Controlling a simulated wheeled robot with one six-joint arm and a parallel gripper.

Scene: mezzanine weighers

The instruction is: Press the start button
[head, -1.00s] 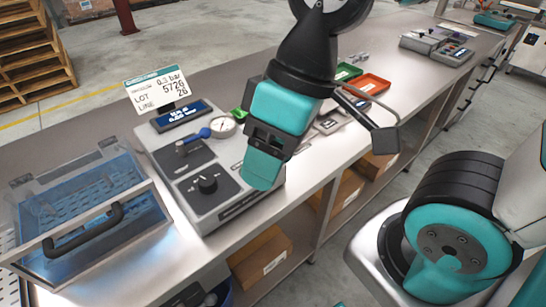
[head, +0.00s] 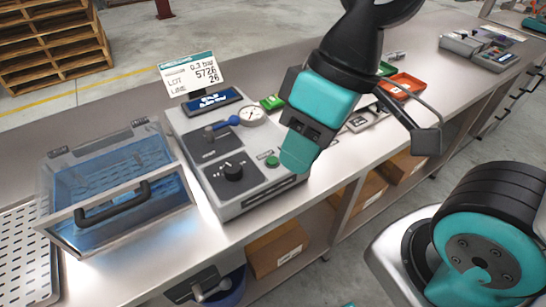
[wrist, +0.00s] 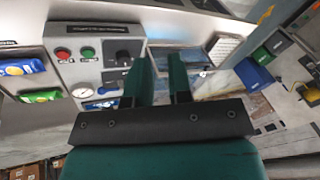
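A grey control box (head: 236,178) stands on the bench with a black knob (head: 233,171), a toggle lever and a round gauge. A green button (head: 272,161) sits on its top, just left of my gripper (head: 297,158) in the head view. In the wrist view the green button (wrist: 87,51) is beside a red button (wrist: 63,53) and the black knob (wrist: 122,56). The red button is hidden in the head view. My gripper (wrist: 165,80) shows two teal fingers with a narrow empty gap between them. They are to the right of the green button; no contact shows.
A clear-lidded blue case (head: 118,190) with a black handle stands left of the box. A display sign (head: 193,73) rises behind it. Red tray (head: 403,84) and green tray lie behind my arm. Bare bench lies in front of the case.

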